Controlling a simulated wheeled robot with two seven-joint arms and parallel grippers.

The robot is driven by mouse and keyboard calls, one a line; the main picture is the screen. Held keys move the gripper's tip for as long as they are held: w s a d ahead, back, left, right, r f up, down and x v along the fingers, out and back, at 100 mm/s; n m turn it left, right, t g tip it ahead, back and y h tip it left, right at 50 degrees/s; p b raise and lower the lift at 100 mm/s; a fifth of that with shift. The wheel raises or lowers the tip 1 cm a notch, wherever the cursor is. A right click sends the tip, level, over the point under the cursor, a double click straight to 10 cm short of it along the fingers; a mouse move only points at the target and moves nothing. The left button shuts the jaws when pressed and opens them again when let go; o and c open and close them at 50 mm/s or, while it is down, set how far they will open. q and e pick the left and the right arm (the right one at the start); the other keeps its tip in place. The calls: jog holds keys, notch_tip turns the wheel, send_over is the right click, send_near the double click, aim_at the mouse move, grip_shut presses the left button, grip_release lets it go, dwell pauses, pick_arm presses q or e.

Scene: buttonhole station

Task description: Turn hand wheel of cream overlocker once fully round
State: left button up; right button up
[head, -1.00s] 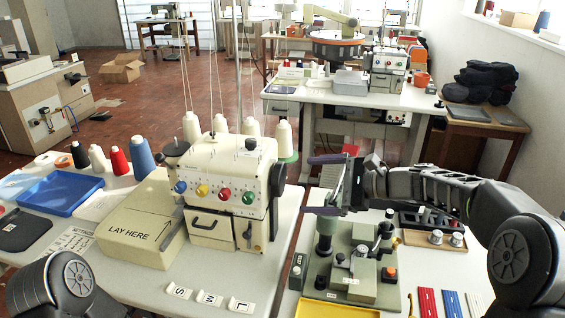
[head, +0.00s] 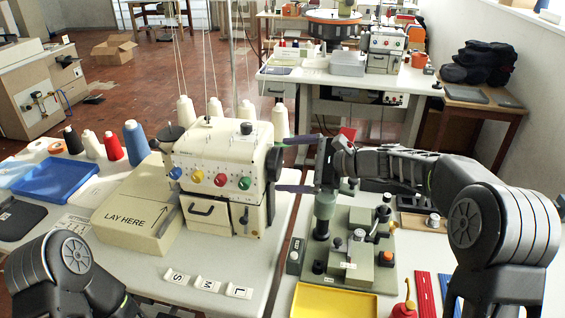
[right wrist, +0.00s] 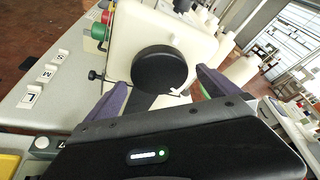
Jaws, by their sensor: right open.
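The cream overlocker (head: 212,165) stands on the white table left of centre in the head view, with coloured dials on its front. Its black hand wheel (head: 274,163) is on the right side; in the right wrist view the round wheel (right wrist: 159,72) faces me. My right gripper (head: 280,165) is open, with one purple finger above and one below the wheel's level. In the right wrist view the purple fingers (right wrist: 160,80) lie either side of the wheel, apart and empty. Whether they touch the rim I cannot tell. My left gripper is out of view.
A green-based fixture (head: 345,245) stands below my right arm. A yellow tray (head: 345,302) is at the front. A cream "LAY HERE" box (head: 135,222), thread cones (head: 137,143) and a blue tray (head: 58,180) are left of the overlocker.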

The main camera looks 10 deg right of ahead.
jog(key=shift+x, duration=1.1)
jog(key=shift+c, duration=0.2)
jog(key=c, duration=1.2)
jog(key=shift+r+m+p, duration=0.25)
jog(key=shift+m+p, duration=0.05)
jog(key=shift+p, duration=0.65)
jog(key=shift+c, duration=0.2)
jog(key=m+g+p, duration=0.2)
jog(key=p, duration=0.5)
jog(key=shift+w+r+m, duration=0.1)
jog(key=shift+r+m, duration=0.05)
jog(key=shift+m, duration=0.15)
jog(key=shift+m+g+p, duration=0.4)
jog(key=shift+m+p, duration=0.2)
jog(key=shift+p, duration=0.5)
jog(key=shift+f+m+y+p, duration=0.3)
jog(key=shift+p, duration=0.05)
